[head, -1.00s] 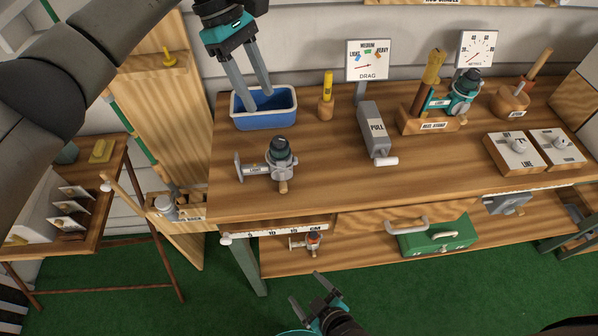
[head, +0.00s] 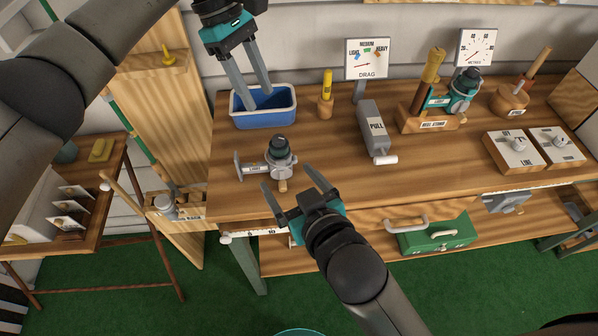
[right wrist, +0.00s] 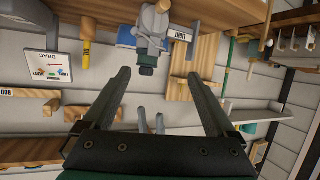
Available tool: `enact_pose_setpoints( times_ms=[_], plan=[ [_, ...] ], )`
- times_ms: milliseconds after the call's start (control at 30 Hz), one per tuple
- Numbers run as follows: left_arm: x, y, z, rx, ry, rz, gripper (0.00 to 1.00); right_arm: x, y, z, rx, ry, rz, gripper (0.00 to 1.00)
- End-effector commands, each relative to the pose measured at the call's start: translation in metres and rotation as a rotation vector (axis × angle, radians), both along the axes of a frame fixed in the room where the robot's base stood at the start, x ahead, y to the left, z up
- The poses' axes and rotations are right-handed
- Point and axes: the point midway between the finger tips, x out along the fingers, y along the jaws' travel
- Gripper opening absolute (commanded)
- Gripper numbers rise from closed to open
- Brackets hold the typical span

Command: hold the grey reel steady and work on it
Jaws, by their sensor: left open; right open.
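The grey reel (head: 285,167) sits on the bench at its front left, with a dark round top, a tan knob and a small labelled plate. In the right wrist view the reel (right wrist: 155,22) appears upside down, beyond my fingertips, its label reading LIGHT. My right gripper (head: 287,176) is open and empty at the bench's front edge, its spread fingers pointing at the reel; I see no contact. My left gripper (head: 254,98) is open, its fingertips over or inside the blue tub (head: 263,122); which, I cannot tell.
A grey PULL box (head: 373,125) stands below the DRAG dial (head: 367,60). A teal reel (head: 463,94) is on the wooden reel stand (head: 432,124) to the right. Two knob boxes (head: 514,150) lie at the right. Bare bench surrounds the grey reel.

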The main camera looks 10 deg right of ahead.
Motion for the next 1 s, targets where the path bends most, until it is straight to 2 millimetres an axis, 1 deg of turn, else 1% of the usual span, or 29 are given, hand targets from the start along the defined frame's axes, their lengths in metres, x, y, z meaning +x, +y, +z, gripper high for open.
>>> enact_pose_setpoints(
  times_ms=[33,133,267,367,1000],
  plan=[
    [0.000,0.000,0.000,0.000,0.000,0.000,0.50,0.001,-0.005,0.007,0.018,0.006,-0.026,0.92],
    [0.000,0.000,0.000,0.000,0.000,0.000,0.50,0.002,-0.012,0.015,0.043,0.019,-0.064,0.92],
    [0.000,0.000,0.000,0.000,0.000,0.000,0.50,0.005,-0.014,0.017,0.056,0.025,-0.084,0.92],
    [0.000,0.000,0.000,0.000,0.000,0.000,0.50,0.013,-0.013,0.014,0.057,0.026,-0.086,0.92],
    [0.000,0.000,0.000,0.000,0.000,0.000,0.50,0.099,0.011,-0.024,0.056,0.028,-0.084,0.92]
  ],
)
